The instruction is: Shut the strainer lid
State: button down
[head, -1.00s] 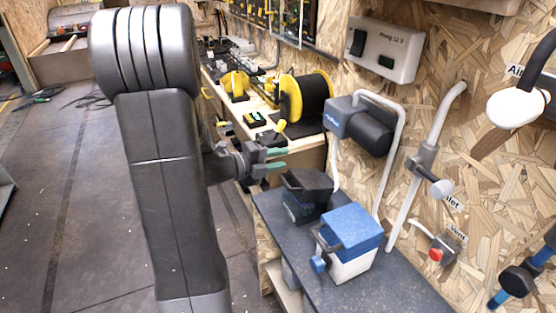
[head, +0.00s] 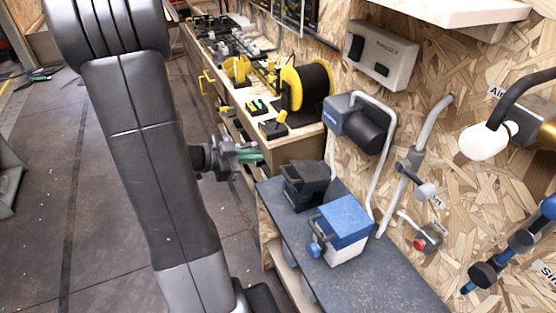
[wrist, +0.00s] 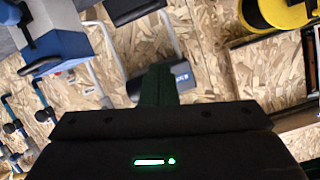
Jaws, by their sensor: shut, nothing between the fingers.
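Two small boxes stand on the dark bench on the right. No label shows which is the strainer, and I cannot tell how far either lid stands open. My gripper (head: 254,157) is shut and empty, left of and above the black box, apart from both. In the wrist view my gripper's green fingers (wrist: 157,84) are together. The blue-lidded box (wrist: 58,45) shows at upper left there, partly cut off.
The dark bench top (head: 375,285) is bare at its front. A grey pipe (head: 390,160) and a blue-black motor unit (head: 360,124) rise behind the boxes. A wall valve with a red knob (head: 420,243) is at the right. A yellow reel (head: 304,88) stands on the workbench behind.

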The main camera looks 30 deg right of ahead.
jog(key=s+d+f+n+b, duration=0.1)
jog(key=d+f+n, duration=0.2)
jog(key=d+f, duration=0.3)
jog(key=shift+s+d+f, duration=0.15)
jog(key=shift+d+f, duration=0.05)
jog(key=shift+d, duration=0.2)
dwell(0.5)
jog(key=a+f+h+b, duration=0.2)
jog(key=a+f+b, duration=0.1)
jog(key=f+b, duration=0.2)
jog(key=shift+f+b, duration=0.35)
jog(key=shift+b, duration=0.25)
dwell(0.3)
